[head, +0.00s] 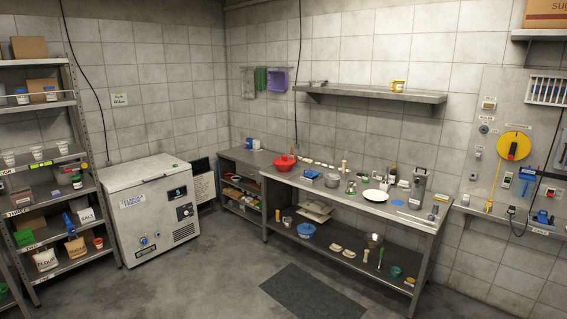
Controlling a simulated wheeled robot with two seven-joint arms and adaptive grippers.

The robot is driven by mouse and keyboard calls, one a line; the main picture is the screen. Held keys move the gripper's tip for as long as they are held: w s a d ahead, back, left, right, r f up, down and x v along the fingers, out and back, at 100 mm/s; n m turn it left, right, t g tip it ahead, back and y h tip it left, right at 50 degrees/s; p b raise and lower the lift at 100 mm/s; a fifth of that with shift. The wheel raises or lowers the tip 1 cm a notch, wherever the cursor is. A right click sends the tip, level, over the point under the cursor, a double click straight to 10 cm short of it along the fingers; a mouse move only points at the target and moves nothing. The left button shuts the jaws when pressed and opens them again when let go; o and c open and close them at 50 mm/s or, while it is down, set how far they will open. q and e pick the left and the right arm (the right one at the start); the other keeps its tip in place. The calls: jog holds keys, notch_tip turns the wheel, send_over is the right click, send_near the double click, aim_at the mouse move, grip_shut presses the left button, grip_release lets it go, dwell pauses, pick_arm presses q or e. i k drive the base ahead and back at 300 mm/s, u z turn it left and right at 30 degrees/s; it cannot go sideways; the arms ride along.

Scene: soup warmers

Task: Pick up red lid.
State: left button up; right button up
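A round red item (285,163) sits near the left end of the long metal worktable (300,185). It looks like a bowl or colander, and I cannot tell whether a lid is part of it. A small red-topped container (98,242) stands on a low shelf of the left rack. No red lid can be made out with certainty at this distance. Neither of my grippers is in view.
A white chest freezer (150,205) stands between the left rack (88,130) and a low side table (250,158). A dark mat (312,296) lies before the worktable. The worktable holds a white plate (375,196) and several small items. The floor in front is clear.

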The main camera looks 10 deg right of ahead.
aim_at(284, 161)
jog(key=z, duration=0.3)
jog(key=k, duration=0.45)
jog(key=z, duration=0.65)
jog(key=i, duration=2)
jog(key=u, duration=0.65)
jog(key=i, duration=2.5)
jog(key=u, duration=0.65)
jog(key=i, duration=1.9)
jog(key=u, duration=0.25)
